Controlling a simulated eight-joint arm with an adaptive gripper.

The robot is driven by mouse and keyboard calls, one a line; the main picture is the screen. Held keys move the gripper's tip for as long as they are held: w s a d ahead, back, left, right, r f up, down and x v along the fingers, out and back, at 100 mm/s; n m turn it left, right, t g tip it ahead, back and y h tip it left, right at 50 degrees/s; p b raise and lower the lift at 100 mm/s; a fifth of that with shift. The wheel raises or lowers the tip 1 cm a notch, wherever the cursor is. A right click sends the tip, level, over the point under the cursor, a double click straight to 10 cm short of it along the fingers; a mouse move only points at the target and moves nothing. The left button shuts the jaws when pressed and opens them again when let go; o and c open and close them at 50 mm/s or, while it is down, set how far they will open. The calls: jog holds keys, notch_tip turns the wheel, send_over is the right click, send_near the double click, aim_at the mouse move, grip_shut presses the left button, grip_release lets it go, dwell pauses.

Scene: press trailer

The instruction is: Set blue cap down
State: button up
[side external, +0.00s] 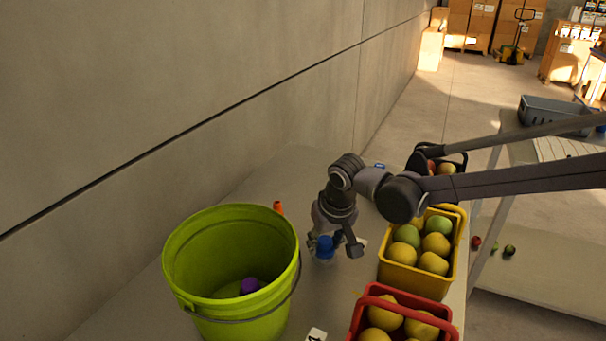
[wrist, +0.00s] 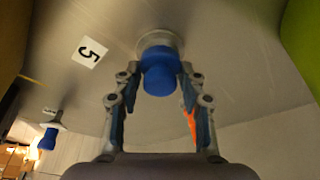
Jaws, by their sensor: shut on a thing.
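The blue cap (side external: 325,246) is between the fingers of my gripper (side external: 333,246), low over the grey table. In the wrist view my gripper (wrist: 158,84) has one finger on each side of the blue cap (wrist: 160,77), and it is shut on it. A pale grey round piece (wrist: 156,43) shows right beside the cap's far end. I cannot tell whether the cap or this piece touches the table.
A green bucket (side external: 185,265) with a purple object (side external: 250,286) stands left. Yellow (side external: 412,282) and red (side external: 360,325) fruit crates stand right. An orange object (side external: 278,208) is behind the bucket. A card marked 5 (wrist: 88,53) and another blue-topped piece (wrist: 48,138) lie nearby.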

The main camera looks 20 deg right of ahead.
jog(key=shift+f, duration=0.15)
jog(key=o, duration=1.3)
jog(key=shift+c, duration=0.2)
jog(key=v, duration=1.2)
